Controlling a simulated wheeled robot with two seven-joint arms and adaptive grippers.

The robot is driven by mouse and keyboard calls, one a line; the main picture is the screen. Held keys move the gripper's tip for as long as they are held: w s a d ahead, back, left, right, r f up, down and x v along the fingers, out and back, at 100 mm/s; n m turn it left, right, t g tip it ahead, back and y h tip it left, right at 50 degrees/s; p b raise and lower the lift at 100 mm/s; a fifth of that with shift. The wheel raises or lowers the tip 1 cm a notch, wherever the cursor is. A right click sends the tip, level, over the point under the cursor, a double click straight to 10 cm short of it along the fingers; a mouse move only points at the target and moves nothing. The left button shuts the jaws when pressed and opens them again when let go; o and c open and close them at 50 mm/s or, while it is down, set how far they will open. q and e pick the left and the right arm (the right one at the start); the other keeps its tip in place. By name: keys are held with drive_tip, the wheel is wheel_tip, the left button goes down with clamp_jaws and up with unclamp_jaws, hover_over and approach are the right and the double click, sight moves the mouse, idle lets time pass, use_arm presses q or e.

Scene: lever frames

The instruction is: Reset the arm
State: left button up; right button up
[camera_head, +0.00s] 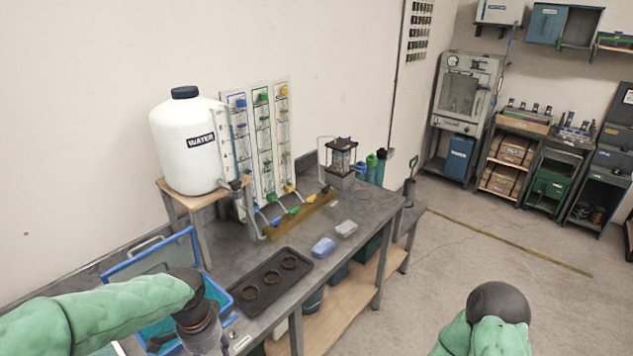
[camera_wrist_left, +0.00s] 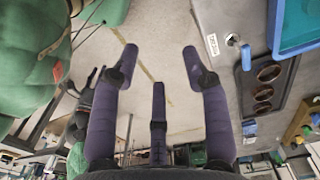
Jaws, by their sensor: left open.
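My left arm (camera_head: 110,310) comes in from the left in a green quilted sleeve and bends down at a dark joint near the front edge of the grey bench (camera_head: 385,205). My left gripper (camera_wrist_left: 160,65) shows in the left wrist view with its dark purple fingers spread apart and nothing between them. Bare floor shows beyond the fingers, with the bench to the right. My right arm (camera_head: 485,335) shows at the bottom right of the head view as a green sleeve with a dark rounded joint; its gripper is out of view.
A blue open box (camera_head: 155,260) is by my left forearm. A black tray with round holes (camera_head: 240,295) lies on the bench, with a blue block (camera_head: 323,247) beyond. A white water tank (camera_head: 185,140) stands behind on a wooden stand. Floor right of the bench is clear.

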use_arm(q)
drive_tip(key=d+f+n+h+b, duration=0.15)
drive_tip(key=d+f, duration=0.25)
drive_tip(key=f, duration=0.5)
drive_tip(key=d+f+n+h+p, duration=0.15)
drive_tip(key=d+f, duration=0.25)
drive_tip(key=f, duration=0.4)
drive_tip(key=s+d+f+n+b, duration=0.1)
drive_tip(key=s+d+f+n, duration=0.1)
drive_tip(key=s+f, duration=0.3)
drive_tip(key=s+d+f+n+b, duration=0.1)
drive_tip(key=s+d+f+n, duration=0.2)
drive_tip(key=f, duration=0.8)
drive_tip(key=shift+s+d+f+n+h, duration=0.25)
drive_tip(key=shift+s+n+h, duration=0.15)
drive_tip(key=shift+s+n, duration=0.75)
use_arm(e)
drive_tip(key=shift+w+f, duration=0.3)
drive_tip(key=shift+f, duration=0.35)
drive_tip(key=shift+w+f, duration=0.25)
drive_tip(key=shift+f, duration=0.35)
